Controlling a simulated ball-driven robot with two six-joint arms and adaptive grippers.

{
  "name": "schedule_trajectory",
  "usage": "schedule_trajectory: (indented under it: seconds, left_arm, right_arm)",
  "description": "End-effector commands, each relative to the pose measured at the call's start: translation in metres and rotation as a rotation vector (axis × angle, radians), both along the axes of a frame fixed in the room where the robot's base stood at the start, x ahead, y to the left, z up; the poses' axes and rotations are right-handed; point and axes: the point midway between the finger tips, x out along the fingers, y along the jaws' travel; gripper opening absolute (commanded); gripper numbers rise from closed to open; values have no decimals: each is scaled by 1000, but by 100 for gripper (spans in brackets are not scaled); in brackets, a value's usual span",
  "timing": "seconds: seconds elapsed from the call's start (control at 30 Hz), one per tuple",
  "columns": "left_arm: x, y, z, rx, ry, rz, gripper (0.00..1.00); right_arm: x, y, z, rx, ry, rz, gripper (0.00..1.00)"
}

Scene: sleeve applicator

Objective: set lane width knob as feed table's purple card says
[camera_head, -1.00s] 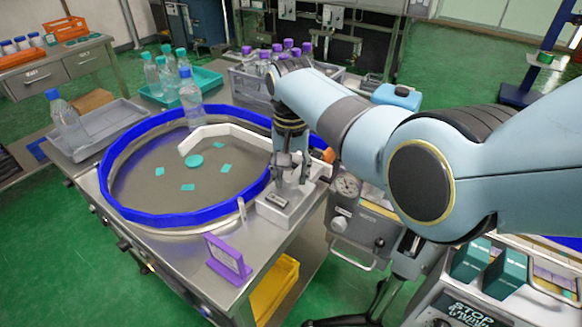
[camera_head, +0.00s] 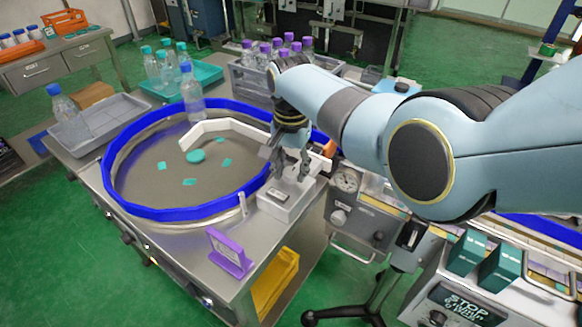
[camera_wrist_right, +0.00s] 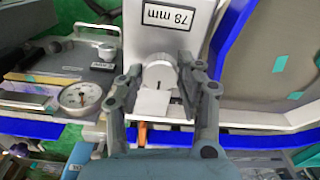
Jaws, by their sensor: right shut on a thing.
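The lane width knob (camera_wrist_right: 160,75) is a pale round knob with a dark pointer line, on a light grey box (camera_head: 284,204) at the right edge of the round feed table. My right gripper (camera_head: 290,168) reaches down over this box. In the right wrist view its fingers (camera_wrist_right: 165,100) are shut on the knob, one on each side. A label on the box (camera_wrist_right: 165,13) reads "78 mm", upside down in that view. The purple card (camera_head: 230,251) stands at the table's front corner; its writing is too small to read. My left gripper is out of view.
A blue rim (camera_head: 150,213) rings the feed table, with teal pieces (camera_head: 195,156) and a white angled guide (camera_head: 215,126) inside. A grey machine with a dial gauge (camera_head: 347,180) stands close right of the box. Bottles and crates stand behind.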

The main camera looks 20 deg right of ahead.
Motion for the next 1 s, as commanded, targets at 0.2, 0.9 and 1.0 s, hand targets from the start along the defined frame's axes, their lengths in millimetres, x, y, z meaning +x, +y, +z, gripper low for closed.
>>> schedule_trajectory:
  seconds: [0.2,0.9,1.0]
  left_arm:
    - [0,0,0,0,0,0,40]
    - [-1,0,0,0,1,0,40]
    - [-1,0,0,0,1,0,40]
  right_arm:
    - [1,0,1,0,-3,0,49]
    - [2,0,53,0,-7,1,59]
    - [2,0,76,0,-6,1,59]
